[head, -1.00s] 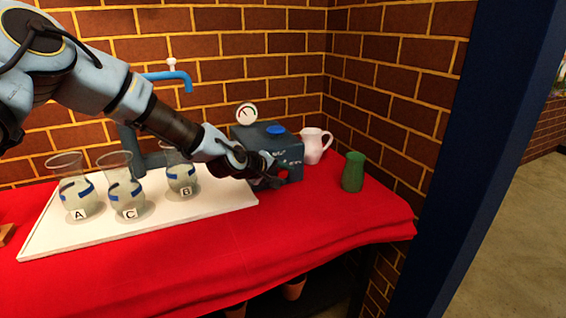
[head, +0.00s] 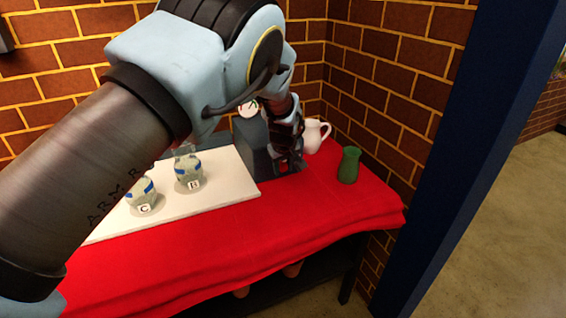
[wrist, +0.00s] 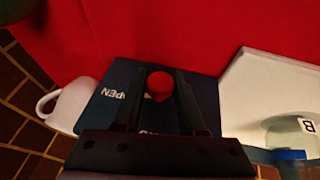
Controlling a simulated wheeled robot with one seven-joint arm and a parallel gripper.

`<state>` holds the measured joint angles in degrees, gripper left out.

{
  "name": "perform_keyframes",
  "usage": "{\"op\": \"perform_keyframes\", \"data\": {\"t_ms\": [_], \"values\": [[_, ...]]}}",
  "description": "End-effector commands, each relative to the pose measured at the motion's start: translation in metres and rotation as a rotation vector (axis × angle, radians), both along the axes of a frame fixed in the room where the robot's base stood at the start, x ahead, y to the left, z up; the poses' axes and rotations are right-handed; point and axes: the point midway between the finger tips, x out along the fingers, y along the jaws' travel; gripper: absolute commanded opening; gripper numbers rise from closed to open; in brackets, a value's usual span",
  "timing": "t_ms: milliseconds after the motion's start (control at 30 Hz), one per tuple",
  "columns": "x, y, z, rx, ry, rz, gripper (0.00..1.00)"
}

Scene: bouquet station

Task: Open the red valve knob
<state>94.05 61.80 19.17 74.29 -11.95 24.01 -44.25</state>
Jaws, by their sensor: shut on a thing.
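The red valve knob (wrist: 159,86) sits on the face of the dark blue-grey box (wrist: 105,105) in the wrist view. My gripper (wrist: 163,76) has one finger on each side of the knob and is shut on it. White lettering, partly readable as "OPEN", shows on the box beside the left finger. In the head view, my gripper (head: 289,164) is at the front of the box (head: 253,150), and my arm hides the knob and much of the box. A round white gauge (head: 246,109) stands above the box, partly covered by my arm.
A white pitcher (head: 313,137) and a green vase (head: 349,165) stand right of the box on the red cloth (head: 300,215). Glass vases B (head: 189,175) and C (head: 142,196) stand on the white board (head: 225,193). Brick walls close in behind and at right.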

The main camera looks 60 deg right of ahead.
Motion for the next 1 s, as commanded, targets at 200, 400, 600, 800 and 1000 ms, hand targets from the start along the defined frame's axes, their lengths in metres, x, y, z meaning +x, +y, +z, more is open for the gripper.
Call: {"op": "perform_keyframes", "data": {"t_ms": [200, 400, 600, 800, 1000], "values": [[-0.0011, -0.0022, 0.0002, 0.088, -0.069, -0.004, 0.0], [-0.0006, -0.002, 0.0, 0.131, -0.098, -0.002, 0.0], [-0.0001, -0.0014, -0.0002, 0.146, -0.108, -0.002, 0.0], [0.0001, -0.0013, -0.0005, 0.147, -0.108, -0.002, 0.0], [0.0, -0.001, -0.0007, 0.149, -0.108, -0.002, 0.49]]}}
